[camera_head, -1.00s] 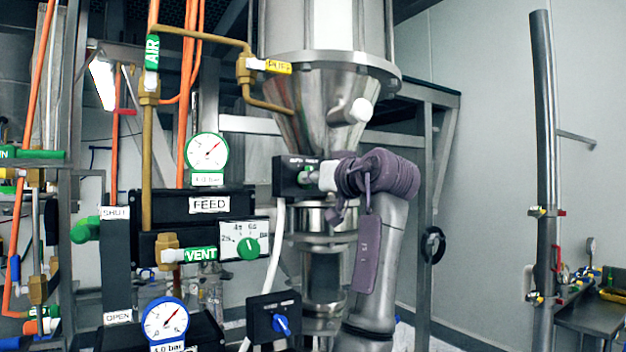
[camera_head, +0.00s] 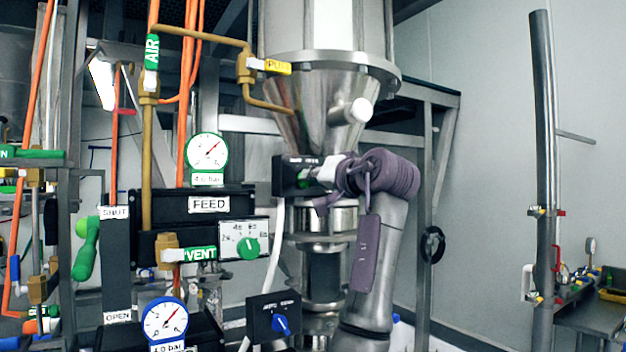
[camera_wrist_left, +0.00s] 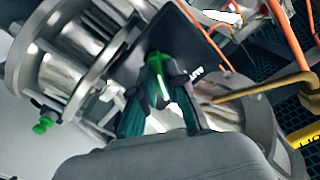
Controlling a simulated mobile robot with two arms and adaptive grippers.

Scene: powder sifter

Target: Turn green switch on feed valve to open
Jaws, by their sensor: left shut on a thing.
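The green switch (camera_head: 303,177) is on the front of a small black box (camera_head: 284,175) beside the steel hopper cone. My left gripper (camera_head: 312,174) is at the box's front, shut on this switch and covering much of it. In the left wrist view, the fingers (camera_wrist_left: 160,85) close on the green switch (camera_wrist_left: 155,62), with the box's dark face (camera_wrist_left: 182,38) behind. The switch's exact angle and most of the box lettering are hard to read. The right gripper is not in view.
A FEED panel (camera_head: 215,205) with a gauge (camera_head: 206,151) stands left of the box. A green handle (camera_head: 87,250) hangs tilted beside a SHUT/OPEN plate (camera_head: 116,262). A blue switch box (camera_head: 265,322) is below, with a white hose (camera_head: 276,245) nearby.

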